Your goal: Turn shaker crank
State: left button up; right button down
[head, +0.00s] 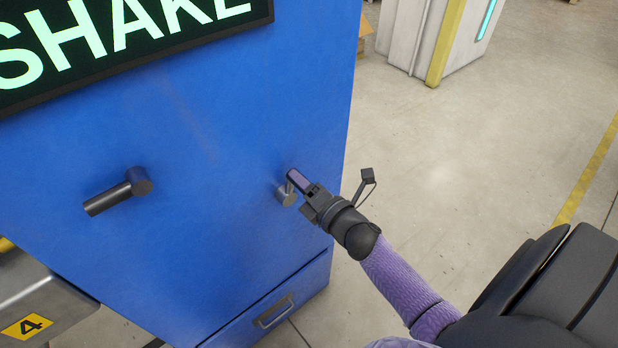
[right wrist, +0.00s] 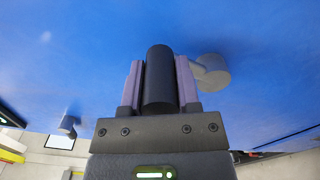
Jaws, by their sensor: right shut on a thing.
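The blue shaker cabinet (head: 200,200) fills the left of the head view, with a lit SHAKE sign (head: 120,35) on top. A crank with a grey hub (head: 285,195) sits on its face at the right; the hub also shows in the right wrist view (right wrist: 213,72). My right gripper (head: 297,182) is shut on the crank's dark cylindrical handle (right wrist: 160,80), which lies between the two purple finger pads in the right wrist view. In the head view the gripper hides most of the handle. My left gripper is out of view.
A second dark handle (head: 115,195) sticks out from the cabinet face at the left. A drawer with a pull (head: 273,310) is low on the cabinet. A metal box marked 4 (head: 35,305) stands at the lower left. The floor (head: 480,130) to the right is clear.

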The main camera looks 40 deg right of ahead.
jog(key=shift+s+a+n+b, duration=0.1)
jog(key=shift+a+n+b, duration=0.1)
jog(key=shift+a+n, duration=0.55)
jog(key=shift+a+n+b, duration=0.15)
jog(key=shift+a+n, duration=0.2)
jog(key=shift+n, duration=0.7)
jog(key=shift+c, duration=1.6)
grip_release()
jog(key=shift+a, duration=0.1)
